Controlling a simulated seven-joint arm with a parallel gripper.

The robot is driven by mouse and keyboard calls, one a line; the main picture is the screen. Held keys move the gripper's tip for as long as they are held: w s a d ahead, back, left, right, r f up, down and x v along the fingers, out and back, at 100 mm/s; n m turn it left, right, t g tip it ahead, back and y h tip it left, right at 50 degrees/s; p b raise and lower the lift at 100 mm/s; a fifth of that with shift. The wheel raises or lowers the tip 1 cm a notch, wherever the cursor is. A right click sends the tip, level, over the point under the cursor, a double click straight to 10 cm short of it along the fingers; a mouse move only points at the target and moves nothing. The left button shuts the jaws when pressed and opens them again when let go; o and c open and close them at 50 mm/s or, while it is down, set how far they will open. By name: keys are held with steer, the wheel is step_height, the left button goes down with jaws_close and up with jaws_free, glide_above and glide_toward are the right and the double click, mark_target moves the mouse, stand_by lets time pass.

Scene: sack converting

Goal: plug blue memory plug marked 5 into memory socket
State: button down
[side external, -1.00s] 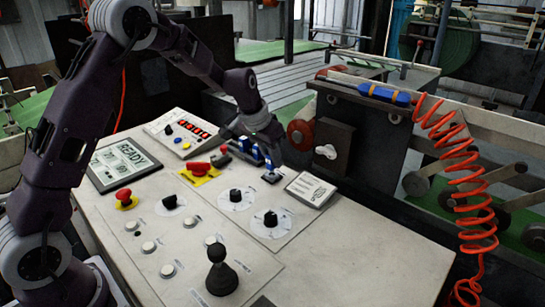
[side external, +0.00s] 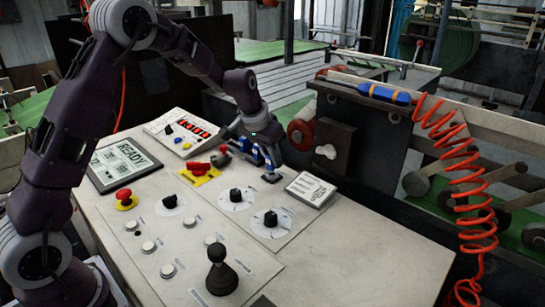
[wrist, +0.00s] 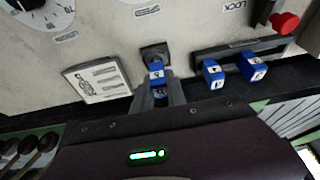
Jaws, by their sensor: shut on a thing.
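A blue plug (wrist: 157,70) with a small pale label stands between the fingers of my gripper (wrist: 158,88) in the wrist view. The gripper is shut on it. The dark memory socket (wrist: 154,50) is right at the plug; I cannot tell how deep the plug sits in it. The label's number is too small to read surely. In the side view the blue plug (side external: 270,177) is low at the panel, below my gripper (side external: 270,166), whose fingertips are hard to make out.
Two more blue plugs (wrist: 213,74) (wrist: 252,65) stand in a dark rack (wrist: 236,49) beside the held plug. A picture card (side external: 311,189) lies to the right in the side view. Dials (side external: 236,199), a red-handled switch (side external: 202,170) and a black joystick (side external: 220,272) stand on the panel.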

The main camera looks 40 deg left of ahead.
steer(key=shift+f, duration=0.95)
steer(key=c, duration=1.3)
jaws_free()
steer(key=shift+o, duration=0.2)
steer(key=s+d+r, duration=0.4)
steer(key=s+r, duration=0.9)
steer(key=r, duration=0.2)
steer(key=s+d, duration=0.1)
steer(key=s, duration=1.1)
steer(key=s+d+t, duration=0.1)
steer(key=s+d, duration=0.1)
steer(key=s, duration=1)
steer(key=shift+d+r, duration=0.3)
steer(key=shift+r, duration=0.05)
